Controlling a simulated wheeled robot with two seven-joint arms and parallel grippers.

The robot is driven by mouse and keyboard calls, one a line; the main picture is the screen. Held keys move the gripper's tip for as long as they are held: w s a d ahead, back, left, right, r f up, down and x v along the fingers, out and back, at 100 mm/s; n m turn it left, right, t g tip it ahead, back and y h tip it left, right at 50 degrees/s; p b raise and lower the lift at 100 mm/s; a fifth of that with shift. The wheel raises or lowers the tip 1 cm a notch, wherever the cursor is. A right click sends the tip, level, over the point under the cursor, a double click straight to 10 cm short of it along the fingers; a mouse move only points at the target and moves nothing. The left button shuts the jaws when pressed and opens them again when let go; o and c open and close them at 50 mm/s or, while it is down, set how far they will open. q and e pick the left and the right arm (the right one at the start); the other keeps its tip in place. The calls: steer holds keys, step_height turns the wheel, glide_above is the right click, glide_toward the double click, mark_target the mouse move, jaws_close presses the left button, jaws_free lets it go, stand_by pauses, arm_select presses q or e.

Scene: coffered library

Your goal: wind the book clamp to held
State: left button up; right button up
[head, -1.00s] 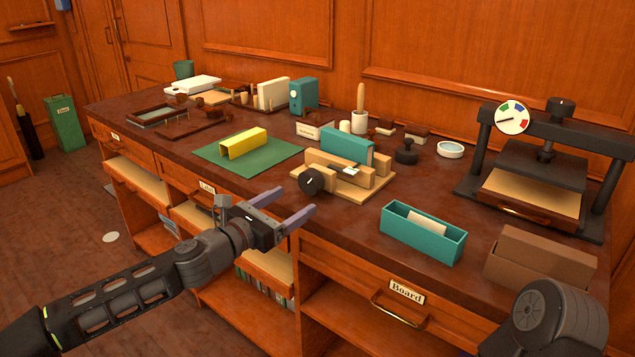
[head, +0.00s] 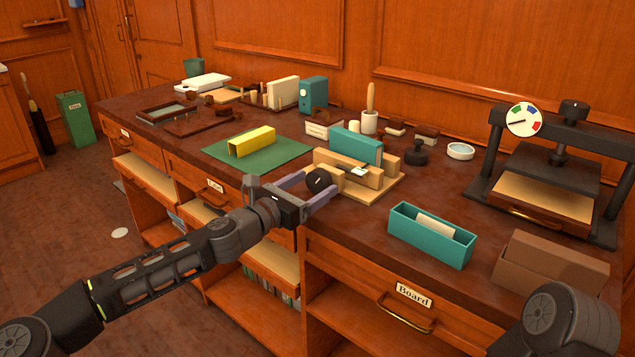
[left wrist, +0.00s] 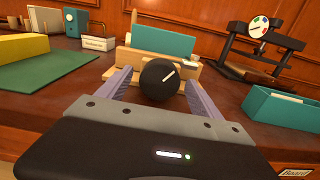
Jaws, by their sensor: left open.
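The wooden book clamp (head: 386,190) stands on the bench with a teal book (head: 357,146) upright between its jaws. Its round black knob (head: 318,181) faces me and bears a white line, which slants up to the right in the left wrist view (left wrist: 159,80). My left gripper (head: 318,188) is open, its two fingers on either side of the knob. In the left wrist view the fingers (left wrist: 152,86) flank the knob, with a gap seen on each side. My right gripper is out of view.
A yellow piece (head: 252,142) on a green mat (head: 287,151) lies left of the clamp. A teal open box (head: 452,249), a brown box (head: 548,268) and a black press with a dial (head: 487,168) stand to the right.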

arm_select(q)
steer(key=shift+x, duration=1.1)
steer(key=shift+c, duration=0.2)
steer(key=c, duration=1.3)
steer(key=m+b, duration=0.3)
steer(key=shift+f, duration=0.2)
steer(key=m+b, duration=0.2)
steer(key=m, duration=0.1)
steer(key=shift+r+m+b, duration=0.15)
steer(key=shift+m+b, duration=0.35)
steer(key=shift+b, duration=0.05)
